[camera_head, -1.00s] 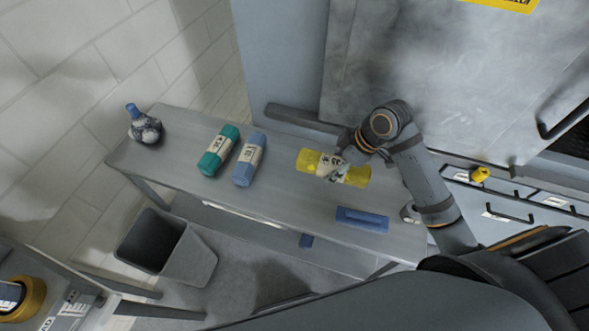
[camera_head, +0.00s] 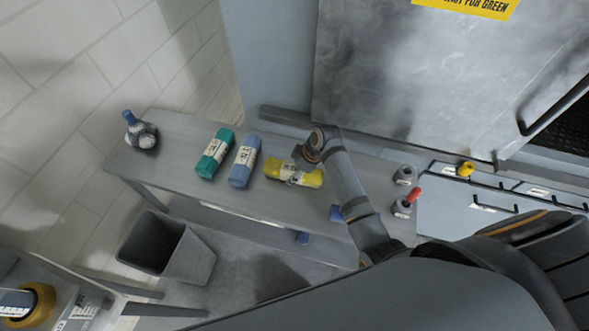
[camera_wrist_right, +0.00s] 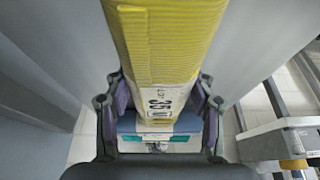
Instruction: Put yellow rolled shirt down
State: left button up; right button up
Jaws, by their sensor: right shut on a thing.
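The yellow rolled shirt (camera_head: 312,179) has a white label band and is over the grey bench, to the right of the blue rolled shirt (camera_head: 244,161). My right gripper (camera_head: 292,176) is shut around its label band. In the right wrist view the yellow roll (camera_wrist_right: 165,40) runs lengthwise between the two fingers of my right gripper (camera_wrist_right: 160,95). I cannot tell whether the roll touches the bench top. A teal rolled shirt (camera_head: 214,153) lies left of the blue one. My left gripper is not in view.
The grey bench (camera_head: 190,187) also bears a blue-capped bottle (camera_head: 143,137) at its left end and a red-topped item (camera_head: 408,204) at its right. A grey bin (camera_head: 168,247) stands in front. A metal washer door (camera_head: 390,80) rises behind.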

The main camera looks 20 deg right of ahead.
jog(key=shift+f, duration=0.1)
jog(key=o, duration=1.3)
jog(key=b+v, duration=0.1)
jog(key=v, duration=1.1)
jog(key=shift+d+b, duration=0.1)
jog(key=shift+b, duration=0.25)
